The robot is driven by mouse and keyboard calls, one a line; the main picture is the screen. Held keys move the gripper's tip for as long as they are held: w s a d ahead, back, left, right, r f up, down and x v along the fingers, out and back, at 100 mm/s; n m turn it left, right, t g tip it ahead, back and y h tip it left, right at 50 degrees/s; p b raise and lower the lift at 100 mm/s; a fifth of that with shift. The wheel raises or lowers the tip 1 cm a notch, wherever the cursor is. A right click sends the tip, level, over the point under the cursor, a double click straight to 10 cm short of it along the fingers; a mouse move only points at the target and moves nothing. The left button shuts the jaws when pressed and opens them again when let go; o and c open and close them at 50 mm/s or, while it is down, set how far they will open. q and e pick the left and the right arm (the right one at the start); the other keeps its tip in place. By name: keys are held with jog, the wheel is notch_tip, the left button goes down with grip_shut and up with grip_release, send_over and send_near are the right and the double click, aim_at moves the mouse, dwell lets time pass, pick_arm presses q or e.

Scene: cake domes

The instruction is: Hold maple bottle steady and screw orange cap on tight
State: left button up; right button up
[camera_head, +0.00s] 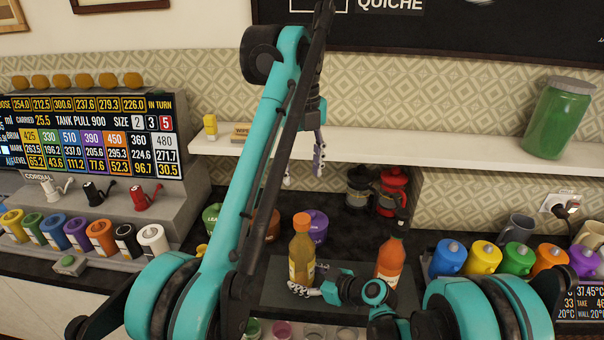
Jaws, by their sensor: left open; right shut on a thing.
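The maple bottle (302,252), amber with a yellowish label, stands upright on a dark raised board. The orange cap (301,219) sits on top of its neck; I cannot tell how tight it is. My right gripper (305,282) comes in from the right and is shut on the lower part of the bottle. My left arm crosses the view left of the bottle.
A purple canister (316,226) is close behind the maple bottle. A white shelf (400,155) runs behind. Coloured canisters stand at both sides.

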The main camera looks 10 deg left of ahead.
jog(key=o, duration=1.4)
jog(key=shift+c, duration=0.2)
jog(key=v, duration=1.2)
jog(key=shift+s, duration=0.1)
